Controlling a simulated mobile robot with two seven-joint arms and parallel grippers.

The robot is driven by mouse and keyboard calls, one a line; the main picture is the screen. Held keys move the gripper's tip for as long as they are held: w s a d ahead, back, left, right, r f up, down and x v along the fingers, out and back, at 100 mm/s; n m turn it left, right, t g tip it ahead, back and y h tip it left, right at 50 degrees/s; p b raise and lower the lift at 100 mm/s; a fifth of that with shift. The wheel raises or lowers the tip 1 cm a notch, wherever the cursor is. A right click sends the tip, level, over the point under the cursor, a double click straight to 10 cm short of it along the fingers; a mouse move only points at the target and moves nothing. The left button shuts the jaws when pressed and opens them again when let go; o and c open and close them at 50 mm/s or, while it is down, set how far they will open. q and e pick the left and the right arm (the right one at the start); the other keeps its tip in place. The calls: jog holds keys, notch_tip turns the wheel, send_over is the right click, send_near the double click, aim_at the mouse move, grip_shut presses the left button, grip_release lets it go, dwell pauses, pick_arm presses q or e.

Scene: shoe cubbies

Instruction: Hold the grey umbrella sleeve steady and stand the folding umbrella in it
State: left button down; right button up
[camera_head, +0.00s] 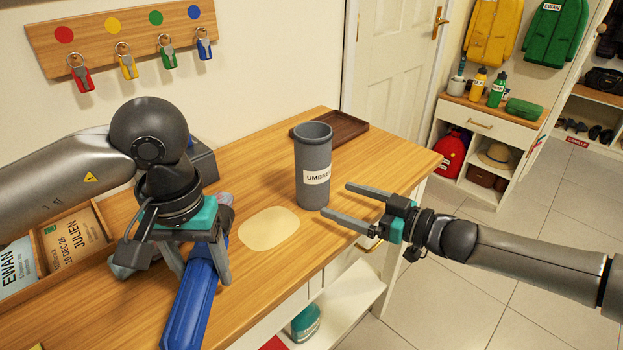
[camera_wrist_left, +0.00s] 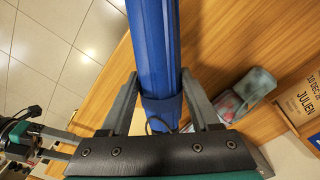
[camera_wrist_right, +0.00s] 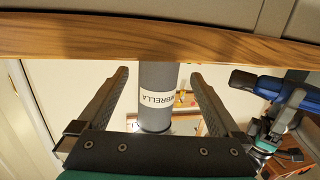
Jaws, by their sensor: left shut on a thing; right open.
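The grey umbrella sleeve (camera_head: 313,157) stands upright on the wooden counter, its label facing forward. The blue folding umbrella (camera_head: 193,300) is in my left gripper (camera_head: 207,268), which is shut on it at the left front of the counter. The left wrist view shows the umbrella (camera_wrist_left: 155,45) between the fingers, with its strap near them. My right gripper (camera_head: 338,205) is open, to the right of the sleeve, its fingers pointing toward it. In the right wrist view the sleeve (camera_wrist_right: 157,85) appears between the open fingers (camera_wrist_right: 160,75); I cannot tell whether they touch it.
A pale round patch (camera_head: 269,228) lies on the counter left of the sleeve. A dark tray (camera_head: 345,128) sits behind the sleeve. A wooden box with cards (camera_head: 75,235) is at the left.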

aim_at(327, 195)
pick_arm(q)
jog(key=shift+f+b, duration=0.7)
jog(key=shift+f, duration=0.25)
pick_arm(e)
jog(key=x, duration=0.5)
pick_arm(q)
jog(key=shift+f, duration=0.15)
pick_arm(e)
jog(key=shift+x, duration=1)
jog(key=shift+d, duration=0.1)
jog(key=c, duration=0.8)
